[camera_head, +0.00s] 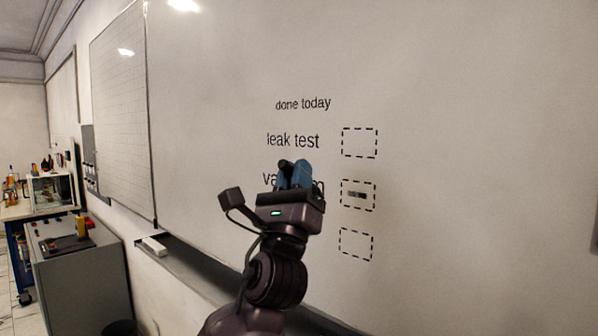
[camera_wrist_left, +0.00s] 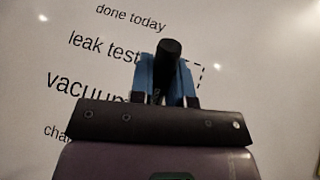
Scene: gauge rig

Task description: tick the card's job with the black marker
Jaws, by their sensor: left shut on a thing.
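My left gripper (camera_head: 294,172) is shut, with blue fingers, in front of the whiteboard (camera_head: 460,130). In the left wrist view it (camera_wrist_left: 167,78) holds the black marker (camera_wrist_left: 169,60) between its fingers. The marker is hidden in the head view. The board reads "done today", "leak test" (camera_head: 293,141) and a partly covered "vacuum" (camera_wrist_left: 85,90). A third line is mostly hidden. The dashed boxes are top (camera_head: 360,142), middle (camera_head: 358,206) and bottom (camera_head: 356,244). The middle one has a dark smudge inside; the others look empty. I cannot tell whether the marker touches the board. No card shows.
A white eraser-like block (camera_head: 154,246) sits on the dark board tray (camera_head: 190,262). A grey cabinet (camera_head: 80,285) and a workbench (camera_head: 20,210) stand at the left. A gridded board (camera_head: 120,110) hangs left of the whiteboard. The space right of the boxes is clear.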

